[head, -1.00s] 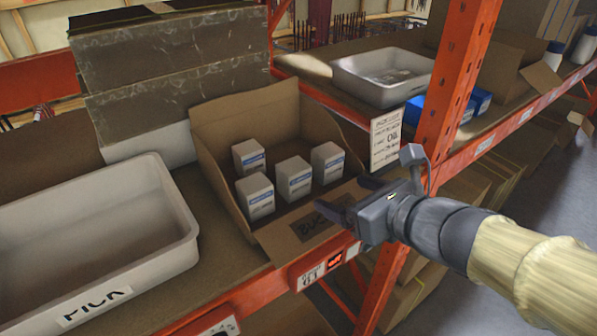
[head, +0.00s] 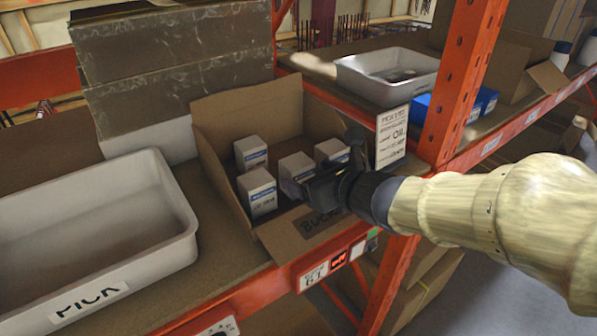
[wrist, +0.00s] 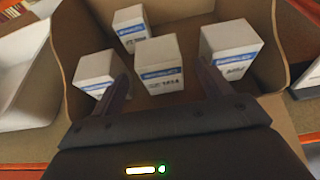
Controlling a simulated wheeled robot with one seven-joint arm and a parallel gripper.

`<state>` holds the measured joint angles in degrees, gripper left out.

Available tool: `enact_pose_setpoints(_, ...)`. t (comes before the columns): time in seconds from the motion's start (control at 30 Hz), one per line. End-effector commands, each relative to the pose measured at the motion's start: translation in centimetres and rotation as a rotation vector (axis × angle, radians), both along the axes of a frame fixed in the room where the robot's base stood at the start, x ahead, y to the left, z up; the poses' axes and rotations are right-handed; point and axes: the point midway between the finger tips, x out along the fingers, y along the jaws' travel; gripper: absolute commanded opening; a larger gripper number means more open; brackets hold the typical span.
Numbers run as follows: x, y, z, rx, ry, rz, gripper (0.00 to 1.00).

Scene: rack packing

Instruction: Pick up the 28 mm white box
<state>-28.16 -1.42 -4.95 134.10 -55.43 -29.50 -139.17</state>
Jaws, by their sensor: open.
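Several small white boxes with blue label bands stand upright in an open cardboard bin (head: 235,110). In the head view they are a back left box (head: 251,153), a front left box (head: 258,191), a middle box (head: 294,168) and a right box (head: 331,151). My gripper (head: 318,165) is open at the bin's front, partly covering the middle and right boxes. In the wrist view the middle box (wrist: 158,66) shows between and beyond my open fingers (wrist: 163,76). The left finger overlaps the edge of the front left box (wrist: 97,72); the right finger is near the right box (wrist: 230,47). I cannot tell whether they touch.
A grey tote (head: 100,240) stands left of the bin. A white sign card (head: 392,137) stands at the bin's right.

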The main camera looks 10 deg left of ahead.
Motion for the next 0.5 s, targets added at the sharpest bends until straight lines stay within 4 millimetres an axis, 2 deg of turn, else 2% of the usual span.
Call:
enact_pose_setpoints(0.37,0.18,0.23,0.00,0.001,0.000,0.000,0.78)
enact_pose_setpoints(0.5,0.75,0.94,-0.02,0.000,0.002,0.001,0.78)
